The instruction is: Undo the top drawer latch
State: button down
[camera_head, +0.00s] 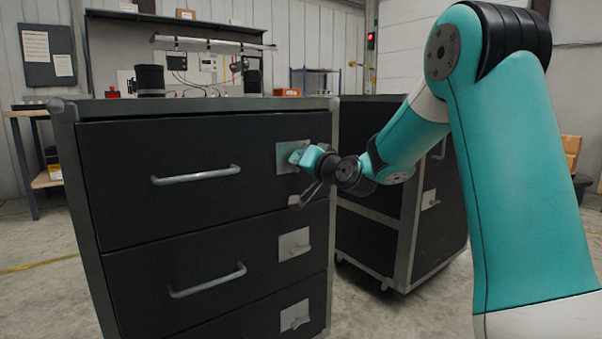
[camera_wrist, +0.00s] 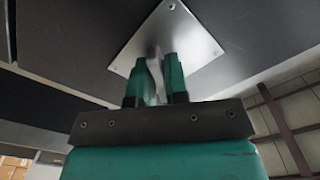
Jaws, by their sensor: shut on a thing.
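The top drawer (camera_head: 110,175) is the uppermost dark front of the cabinet on the left in the head view, and its front looks flush with the cabinet. Its latch has a square metal plate (camera_head: 286,156) at the drawer's right side; the plate also shows in the wrist view (camera_wrist: 205,45). My gripper (camera_head: 305,158) is at this plate. In the wrist view my two teal fingers (camera_wrist: 159,75) are shut on the pale latch lever (camera_wrist: 155,72) between them. The fingers cover much of the lever, so its exact turn is hard to tell.
A grey bar handle (camera_head: 196,175) crosses the top drawer. Lower drawers have their own handle (camera_head: 208,280) and latch plates (camera_head: 294,240). A second dark cabinet (camera_head: 375,235) stands close behind on the right. Concrete floor (camera_head: 430,305) shows beside it.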

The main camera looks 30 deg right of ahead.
jog(key=n+b, duration=0.4)
jog(key=shift+f, duration=0.2)
jog(key=shift+r+n+b, duration=0.15)
jog(key=shift+n+b, duration=0.95)
jog(key=shift+n, duration=0.5)
jog(key=c, duration=1.2)
grip_release()
jog(key=shift+c, duration=0.2)
jog(key=s+p, duration=0.1)
jog(key=s, duration=1.6)
jog(key=shift+s+d, duration=0.2)
jog(key=shift+d, duration=0.05)
